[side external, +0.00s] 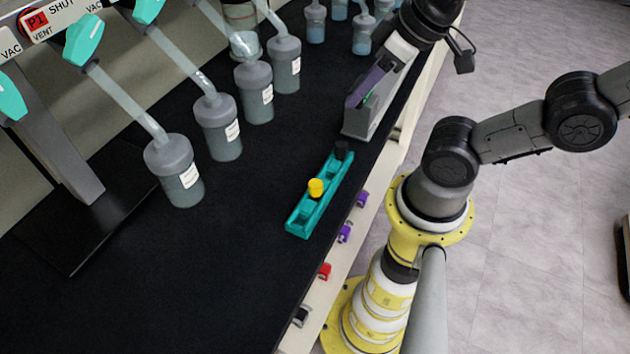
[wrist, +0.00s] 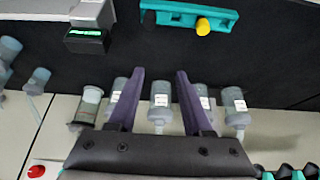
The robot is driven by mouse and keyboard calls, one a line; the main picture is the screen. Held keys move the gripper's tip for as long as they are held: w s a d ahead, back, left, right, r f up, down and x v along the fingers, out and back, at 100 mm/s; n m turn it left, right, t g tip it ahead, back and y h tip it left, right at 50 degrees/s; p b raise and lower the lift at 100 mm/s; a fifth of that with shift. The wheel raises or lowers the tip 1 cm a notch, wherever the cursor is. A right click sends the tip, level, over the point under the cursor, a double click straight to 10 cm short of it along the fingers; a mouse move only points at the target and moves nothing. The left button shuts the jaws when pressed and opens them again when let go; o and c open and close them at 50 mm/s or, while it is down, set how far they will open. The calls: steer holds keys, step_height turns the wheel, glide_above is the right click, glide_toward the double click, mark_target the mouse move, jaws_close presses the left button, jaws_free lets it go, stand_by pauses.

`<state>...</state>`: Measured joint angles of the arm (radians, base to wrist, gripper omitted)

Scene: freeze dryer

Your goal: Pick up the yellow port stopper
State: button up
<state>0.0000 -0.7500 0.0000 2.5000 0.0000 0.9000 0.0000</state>
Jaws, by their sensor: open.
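The yellow port stopper (side external: 316,187) stands upright in a teal rack (side external: 297,226) on the black bench top. A black stopper (side external: 341,150) sits at the rack's far end. In the wrist view the yellow stopper (wrist: 203,26) and teal rack (wrist: 172,13) are near the top edge, beyond the fingertips. My gripper (wrist: 160,73) is open and empty, with two purple fingers apart. In the side view my gripper (side external: 358,94) is beyond the rack, up and right of the stopper. One finger is hard to make out there.
A grey device with a green display (wrist: 88,34) is close by my gripper. Several grey-capped flasks (side external: 223,130) hang from tubes along the left. Small red and purple parts (side external: 324,271) line the bench's front edge.

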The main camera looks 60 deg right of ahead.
steer(key=shift+o, duration=0.2)
stand_by(0.3)
steer(key=shift+o, duration=1.3)
steer(key=m+g, duration=0.6)
steer(key=m, duration=0.9)
glide_above(316, 184)
step_height(316, 184, down, 3)
step_height(316, 184, down, 8)
steer(key=shift+a+f, duration=0.1)
steer(key=shift+f, duration=2.7)
